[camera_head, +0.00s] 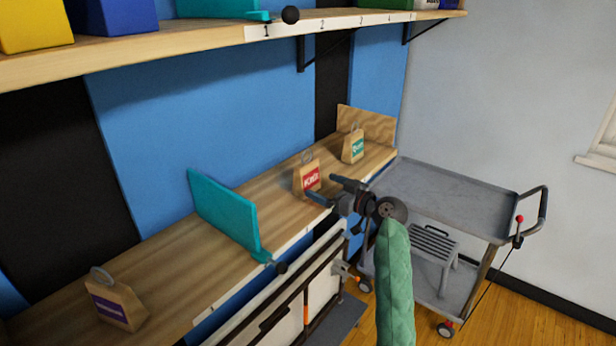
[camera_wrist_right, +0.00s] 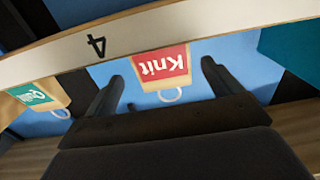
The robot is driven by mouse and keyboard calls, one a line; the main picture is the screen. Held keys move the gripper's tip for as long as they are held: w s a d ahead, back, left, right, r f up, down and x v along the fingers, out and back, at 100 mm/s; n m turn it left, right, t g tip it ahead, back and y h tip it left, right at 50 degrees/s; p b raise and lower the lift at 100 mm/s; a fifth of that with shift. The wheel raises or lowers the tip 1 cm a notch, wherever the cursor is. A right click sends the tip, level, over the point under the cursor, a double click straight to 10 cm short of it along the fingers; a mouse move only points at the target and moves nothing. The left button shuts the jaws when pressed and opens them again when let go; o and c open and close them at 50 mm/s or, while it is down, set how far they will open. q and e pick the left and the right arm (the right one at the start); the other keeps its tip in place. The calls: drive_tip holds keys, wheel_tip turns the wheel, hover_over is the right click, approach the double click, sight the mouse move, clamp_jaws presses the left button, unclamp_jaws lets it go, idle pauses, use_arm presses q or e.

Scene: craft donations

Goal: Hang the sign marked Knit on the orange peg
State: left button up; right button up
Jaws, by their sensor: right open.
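The Knit sign (camera_head: 307,177) is a tan tag with a red label and a grey ring on top. It stands on the wooden shelf. In the right wrist view the Knit sign (camera_wrist_right: 158,68) appears upside down between the fingers, with gaps on both sides. My right gripper (camera_head: 332,190) is open and empty, just in front of the sign. Its fingers also show in the wrist view (camera_wrist_right: 162,72). A small orange-tipped peg (camera_head: 355,280) seems to stick out below the shelf; I cannot tell for sure that it is the orange peg. My left gripper is not in view.
A green-labelled sign (camera_head: 353,146) stands farther along the shelf, a purple-labelled one (camera_head: 117,301) at the near end. A teal divider (camera_head: 223,213) stands between. An upper shelf (camera_head: 190,52) overhangs. A grey cart (camera_head: 450,190) is at right.

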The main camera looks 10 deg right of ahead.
sight(312, 182)
drive_tip(key=b+x, duration=0.1)
drive_tip(key=x, duration=0.4)
drive_tip(key=shift+f+b, duration=0.1)
drive_tip(key=shift+b, duration=0.3)
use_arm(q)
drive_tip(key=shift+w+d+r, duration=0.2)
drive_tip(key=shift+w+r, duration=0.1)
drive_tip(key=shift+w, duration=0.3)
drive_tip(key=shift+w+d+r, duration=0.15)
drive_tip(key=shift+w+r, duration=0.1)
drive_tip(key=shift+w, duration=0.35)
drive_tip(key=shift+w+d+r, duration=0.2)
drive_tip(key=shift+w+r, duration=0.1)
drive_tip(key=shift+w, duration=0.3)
use_arm(e)
drive_tip(key=shift+x, duration=0.9)
drive_tip(key=shift+s, duration=0.1)
drive_tip(key=c, duration=0.7)
drive_tip(key=shift+r, duration=0.2)
drive_tip(key=shift+r, duration=0.1)
